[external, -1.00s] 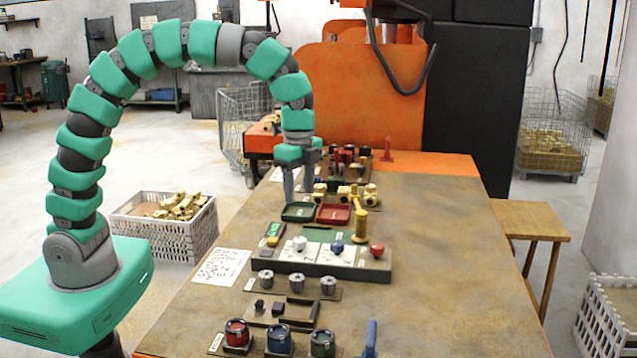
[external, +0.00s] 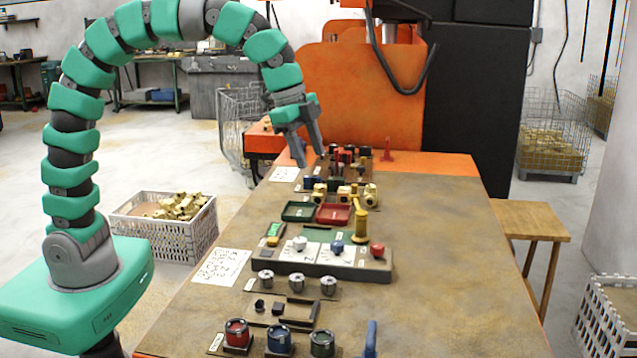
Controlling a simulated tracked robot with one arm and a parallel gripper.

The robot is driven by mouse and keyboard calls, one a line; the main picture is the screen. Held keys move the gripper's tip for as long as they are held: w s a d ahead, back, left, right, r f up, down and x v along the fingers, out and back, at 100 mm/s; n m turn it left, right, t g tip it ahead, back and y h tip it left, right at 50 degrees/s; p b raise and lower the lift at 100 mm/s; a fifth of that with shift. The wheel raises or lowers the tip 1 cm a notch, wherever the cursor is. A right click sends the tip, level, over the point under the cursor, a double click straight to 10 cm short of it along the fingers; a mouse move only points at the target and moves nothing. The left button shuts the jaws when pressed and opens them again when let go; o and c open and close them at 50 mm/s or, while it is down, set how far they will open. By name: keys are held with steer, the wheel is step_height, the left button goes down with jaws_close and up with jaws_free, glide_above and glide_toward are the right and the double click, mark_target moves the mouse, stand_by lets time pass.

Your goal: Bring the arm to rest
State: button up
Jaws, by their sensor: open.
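My gripper (external: 310,158) is at the end of my green and grey arm (external: 72,165), which arches up from the left and over the table's left side. The two grey fingers are spread apart with nothing between them. They point down and slightly right, in the air in front of the rack with red and dark pieces (external: 350,158) at the table's far end. Whether a fingertip touches anything there cannot be told. The top of the arch reaches the upper edge of the picture.
On the brown table (external: 440,260) stand a green tray (external: 298,212), a red tray (external: 333,214), brass fittings (external: 344,193), a yellow post (external: 361,228), a board with knobs (external: 320,262) and several jars (external: 279,338). The table's right side is clear. An orange machine (external: 355,100) stands behind.

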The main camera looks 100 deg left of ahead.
steer(key=s+d+r+n+t, duration=0.2)
steer(key=s+d+r+t, duration=0.15)
steer(key=r, duration=0.75)
steer(key=s+d+r+n+t, duration=0.15)
steer(key=d+r+t, duration=0.3)
steer(key=r, duration=0.75)
steer(key=s+d+r+n+t, duration=0.1)
steer(key=s+d+r+t, duration=0.3)
steer(key=r, duration=0.7)
step_height(320, 180, down, 26)
steer(key=d+b, duration=0.1)
steer(key=b, duration=2.5)
steer(key=shift+w+f+b, duration=0.25)
steer(key=shift+w+b, duration=0.15)
steer(key=shift+w, duration=0.05)
steer(key=shift+c, duration=0.3)
